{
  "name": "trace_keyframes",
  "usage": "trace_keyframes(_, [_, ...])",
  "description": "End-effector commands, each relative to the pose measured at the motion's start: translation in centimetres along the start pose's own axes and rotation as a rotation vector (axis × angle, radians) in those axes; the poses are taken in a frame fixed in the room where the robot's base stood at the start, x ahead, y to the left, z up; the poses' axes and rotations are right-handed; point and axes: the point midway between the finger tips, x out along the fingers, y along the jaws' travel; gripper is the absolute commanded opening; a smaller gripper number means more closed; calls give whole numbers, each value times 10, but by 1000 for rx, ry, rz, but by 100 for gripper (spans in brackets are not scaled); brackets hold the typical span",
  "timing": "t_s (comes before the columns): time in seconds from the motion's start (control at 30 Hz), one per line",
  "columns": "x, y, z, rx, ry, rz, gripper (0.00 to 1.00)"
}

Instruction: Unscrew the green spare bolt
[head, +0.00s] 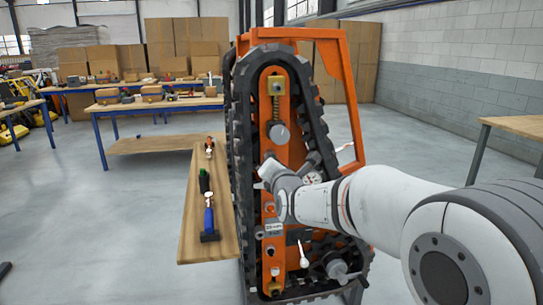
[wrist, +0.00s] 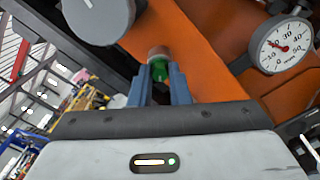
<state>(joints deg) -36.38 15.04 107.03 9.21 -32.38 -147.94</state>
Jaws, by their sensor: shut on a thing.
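The green spare bolt (wrist: 159,73) shows in the wrist view, with a pale brownish cylindrical part (wrist: 159,54) directly beyond it against the orange frame (wrist: 215,35). My gripper (wrist: 160,82) has its two blue-grey fingers on either side of the bolt and is shut on it. In the head view my arm reaches from the right to the middle of the orange tracked carrier (head: 298,130). There the fingertips and the bolt are hidden or too small to make out.
A dial gauge (wrist: 283,46) is close to the right of my fingers, and a grey round part (wrist: 98,18) to the upper left. A wooden board (head: 190,243) with tools, one blue-handled (head: 209,222), lies left of the black track (head: 243,110). A white lever (head: 303,255) sits lower down.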

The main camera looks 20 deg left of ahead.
Motion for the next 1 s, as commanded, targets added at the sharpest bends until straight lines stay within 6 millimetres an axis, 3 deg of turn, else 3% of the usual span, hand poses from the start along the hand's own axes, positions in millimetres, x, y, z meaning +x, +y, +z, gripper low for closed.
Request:
trace_keyframes(0.23, [0, 0, 1, -272, 0, 0, 0])
trace_keyframes(0.53, [0, 0, 0, -303, -1, 0, 0])
trace_keyframes(0.57, [0, 0, 0, -303, -1, 0, 19])
trace_keyframes(0.7, [0, 0, 0, -302, -1, 0, 30])
trace_keyframes(1.0, [0, -1, -1, -263, -2, 1, 31])
